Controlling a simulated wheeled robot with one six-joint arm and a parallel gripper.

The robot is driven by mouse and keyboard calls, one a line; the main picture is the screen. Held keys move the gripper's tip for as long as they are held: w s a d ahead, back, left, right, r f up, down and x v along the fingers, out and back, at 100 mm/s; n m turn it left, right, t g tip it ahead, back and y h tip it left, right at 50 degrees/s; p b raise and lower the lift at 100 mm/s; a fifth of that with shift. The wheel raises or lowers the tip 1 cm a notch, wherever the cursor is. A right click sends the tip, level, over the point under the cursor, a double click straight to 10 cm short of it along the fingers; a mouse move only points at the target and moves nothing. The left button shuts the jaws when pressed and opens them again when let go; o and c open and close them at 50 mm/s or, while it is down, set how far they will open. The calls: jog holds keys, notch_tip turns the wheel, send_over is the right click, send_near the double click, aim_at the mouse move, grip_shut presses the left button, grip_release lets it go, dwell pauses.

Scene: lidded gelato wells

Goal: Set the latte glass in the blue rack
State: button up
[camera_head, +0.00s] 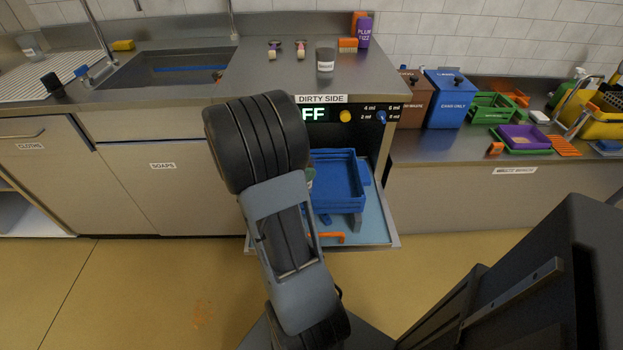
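The blue rack (361,205) sits on the open, pulled-out door of the machine under the counter, and my arm covers its left side. A grey see-through tumbler with a pale label (325,62), which may be the latte glass, stands upright on the counter above the machine. A similar labelled glass (31,47) stands at the far left by the drainboard. A small pale-green thing shows at the rack's left edge, mostly hidden behind my arm; I cannot tell what it is. My gripper is not visible; only my arm links show, in front of the machine and rack.
The open door (377,231) juts out over the floor, with an orange piece (327,237) on it. Two small brushes (300,49), an orange sponge (348,44) and a purple bottle (364,32) stand on the counter. A sink (165,68) is left; bins (449,100) stand right.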

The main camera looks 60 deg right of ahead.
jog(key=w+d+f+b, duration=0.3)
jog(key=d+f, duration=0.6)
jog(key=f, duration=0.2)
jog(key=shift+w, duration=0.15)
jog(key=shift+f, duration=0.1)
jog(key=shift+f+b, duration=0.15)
jog(key=shift+b, duration=0.2)
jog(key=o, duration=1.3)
